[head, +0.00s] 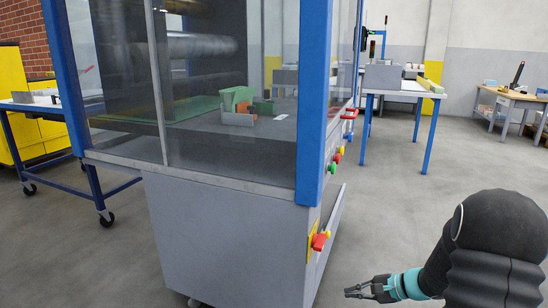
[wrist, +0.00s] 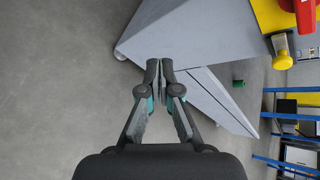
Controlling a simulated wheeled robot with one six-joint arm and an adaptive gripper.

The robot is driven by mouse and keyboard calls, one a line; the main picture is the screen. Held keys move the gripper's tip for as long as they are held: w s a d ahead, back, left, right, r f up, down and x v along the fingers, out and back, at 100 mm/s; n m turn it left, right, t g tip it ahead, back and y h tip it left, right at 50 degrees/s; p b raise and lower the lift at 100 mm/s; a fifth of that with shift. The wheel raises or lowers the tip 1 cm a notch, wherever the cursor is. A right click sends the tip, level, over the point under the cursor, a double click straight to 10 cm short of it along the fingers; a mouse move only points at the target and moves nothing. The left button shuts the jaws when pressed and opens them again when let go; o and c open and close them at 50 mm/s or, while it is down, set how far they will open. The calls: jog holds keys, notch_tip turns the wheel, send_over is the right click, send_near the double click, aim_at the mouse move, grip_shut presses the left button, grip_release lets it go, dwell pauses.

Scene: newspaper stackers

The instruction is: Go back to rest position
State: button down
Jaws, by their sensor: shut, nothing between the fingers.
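My gripper (head: 358,291) is at the lower right of the head view, low over the grey floor and to the right of the machine's base. In the wrist view my gripper (wrist: 159,68) has its two fingers together, with nothing between them. It points toward the machine's grey lower side.
The grey machine cabinet (head: 225,235) with blue posts (head: 312,90) stands close to the left of my gripper. A red and yellow switch (head: 319,241) juts from its side. A blue-legged table (head: 428,135) stands farther back. Floor (head: 390,220) between them is clear.

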jog(key=s+a+r+n+g+h+p, duration=0.2)
jog(key=s+r+n+h, duration=0.15)
jog(key=s+r, duration=0.45)
jog(key=s+a+r+n+g+h+p, duration=0.1)
jog(key=s+a+r+n+g+h, duration=0.3)
jog(key=s, duration=0.7)
jog(key=s+r+n+t+h+p, duration=0.1)
jog(key=s+r+n+t+p, duration=0.1)
jog(key=r, duration=0.6)
jog(key=s+a+r+n+t+h+p, duration=0.1)
jog(key=s+r+n+t+p, duration=0.2)
jog(key=s+r, duration=0.4)
jog(key=shift+s+r+n+t, duration=0.3)
jog(key=shift+r+n+t, duration=0.15)
jog(key=shift+r+t, duration=0.1)
jog(key=shift+a+h, duration=0.1)
jog(key=shift+h, duration=0.15)
